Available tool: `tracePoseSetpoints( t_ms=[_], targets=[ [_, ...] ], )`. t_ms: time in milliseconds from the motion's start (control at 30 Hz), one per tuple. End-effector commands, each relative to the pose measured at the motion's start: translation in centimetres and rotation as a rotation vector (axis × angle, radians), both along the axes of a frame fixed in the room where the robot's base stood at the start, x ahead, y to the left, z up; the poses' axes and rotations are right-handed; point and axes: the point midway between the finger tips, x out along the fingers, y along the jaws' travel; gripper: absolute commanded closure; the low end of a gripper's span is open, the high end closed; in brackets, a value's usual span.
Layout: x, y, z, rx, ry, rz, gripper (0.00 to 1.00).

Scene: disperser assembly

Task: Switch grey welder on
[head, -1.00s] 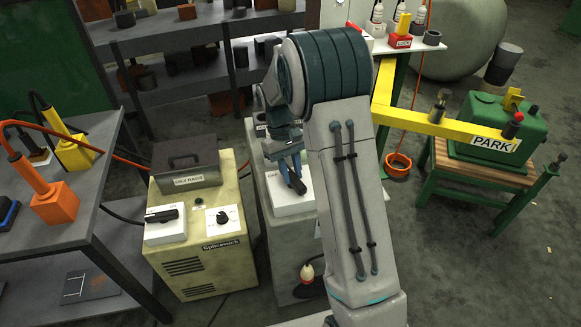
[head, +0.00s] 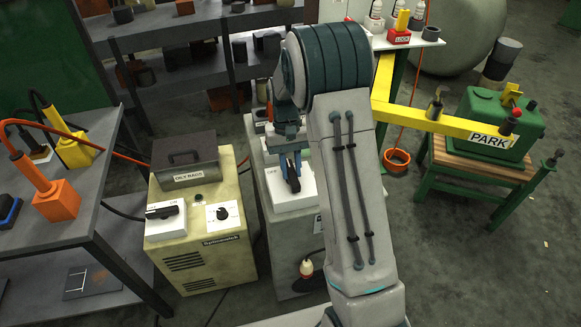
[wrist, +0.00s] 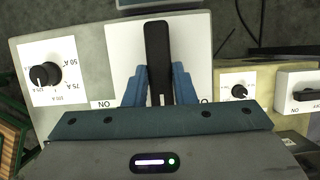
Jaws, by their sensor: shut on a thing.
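The grey welder (head: 287,247) stands right of the beige welder, partly hidden by my arm. On its top is a white switch plate (head: 299,200) with a black lever handle (head: 293,172). My gripper (head: 290,150) is over the plate, shut on the handle. In the wrist view the blue fingers (wrist: 158,78) sit on either side of the black handle (wrist: 157,50), which points straight up the picture. The white plate (wrist: 196,62) carries upside-down lettering on the left; lettering on the right is partly hidden by a finger.
The beige welder (head: 200,255) stands close on the left with a box (head: 186,160) on top. A grey table (head: 90,205) with orange and yellow tools is further left. A yellow bar (head: 440,122) and a green machine (head: 500,125) are at right.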

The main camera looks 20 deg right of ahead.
Motion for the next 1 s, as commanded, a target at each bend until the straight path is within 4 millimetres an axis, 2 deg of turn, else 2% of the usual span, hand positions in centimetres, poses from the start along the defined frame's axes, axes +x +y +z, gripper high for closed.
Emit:
tracePoseSetpoints(
  t_ms=[67, 100, 167, 200, 567, 667, 1000],
  targets=[
    [0.1, 0.0, 0.1, 0.001, -0.004, -0.003, 0.99],
    [0.1, 0.0, 0.1, 0.001, -0.004, -0.003, 0.74],
    [0.1, 0.0, 0.1, 0.0, -0.003, -0.002, 0.57],
    [0.1, 0.0, 0.1, 0.0, -0.003, -0.002, 0.55],
    [0.3, 0.0, 0.6, 0.0, -0.002, 0.0, 0.55],
    [0.9, 0.0, 1.9, 0.0, -0.004, 0.0, 0.55],
    [3.8, -0.1, 9.0, 0.0, -0.005, -0.001, 0.55]
  ],
)
